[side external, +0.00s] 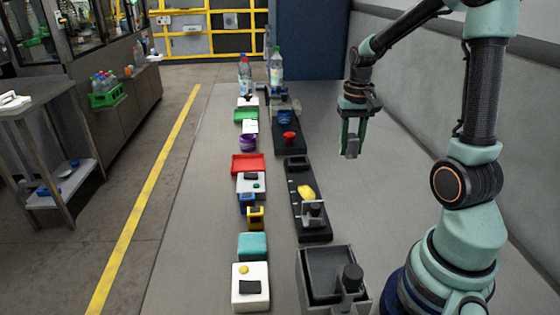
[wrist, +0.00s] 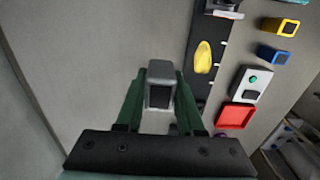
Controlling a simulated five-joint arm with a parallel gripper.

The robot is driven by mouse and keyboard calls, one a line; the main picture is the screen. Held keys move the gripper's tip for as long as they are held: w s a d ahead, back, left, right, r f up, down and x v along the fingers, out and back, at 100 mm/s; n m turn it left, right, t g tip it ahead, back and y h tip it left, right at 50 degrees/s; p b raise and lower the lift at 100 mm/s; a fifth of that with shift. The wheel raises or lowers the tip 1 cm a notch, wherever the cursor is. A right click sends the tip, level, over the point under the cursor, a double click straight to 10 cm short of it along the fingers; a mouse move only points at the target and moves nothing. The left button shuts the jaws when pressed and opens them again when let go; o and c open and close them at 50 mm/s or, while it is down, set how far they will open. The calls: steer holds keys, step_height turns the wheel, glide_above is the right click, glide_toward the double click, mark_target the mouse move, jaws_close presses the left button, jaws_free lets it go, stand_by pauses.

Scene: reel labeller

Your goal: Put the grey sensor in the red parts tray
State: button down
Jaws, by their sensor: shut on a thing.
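My gripper (side external: 353,136) has green fingers and is shut on the grey sensor (side external: 351,147), held above the bare bench to the right of the row of parts. In the wrist view the grey sensor (wrist: 160,84), a small block with a darker face, sits between the fingertips of my gripper (wrist: 160,92). The red parts tray (side external: 248,163) is a shallow tray at the left of the bench, apart from my gripper. The tray also shows in the wrist view (wrist: 238,116), at the right, and looks empty.
A black fixture (side external: 297,180) with a yellow piece (side external: 306,192) lies between my gripper and the tray. A white box with a green button (side external: 251,183) stands next to the tray. Two bottles (side external: 277,70) stand at the far end. A dark bin (side external: 318,267) is at the front.

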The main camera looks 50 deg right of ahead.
mark_target(349, 154)
step_height(349, 154, down, 15)
steer(key=shift+r, duration=0.1)
stand_by(0.4)
steer(key=c, duration=0.5)
jaws_free()
step_height(349, 154, up, 12)
steer(key=shift+f, duration=0.1)
steer(key=a+r+n+t, duration=0.1)
steer(key=a+r+n, duration=0.2)
steer(key=a, duration=0.3)
steer(key=a+r+n+t, duration=0.2)
steer(key=a+r, duration=0.3)
steer(key=a, duration=0.1)
steer(key=a+r+n+t, duration=0.2)
steer(key=a+r+n, duration=0.1)
steer(key=a, duration=0.4)
steer(key=shift+s+r+n, duration=0.3)
steer(key=shift+s+r, duration=0.1)
steer(key=shift+r, duration=0.25)
steer(key=shift+o, duration=0.3)
steer(key=shift+s+a+r+t, duration=0.15)
steer(key=shift+s+a+t, duration=0.05)
steer(key=shift+a+t, duration=0.15)
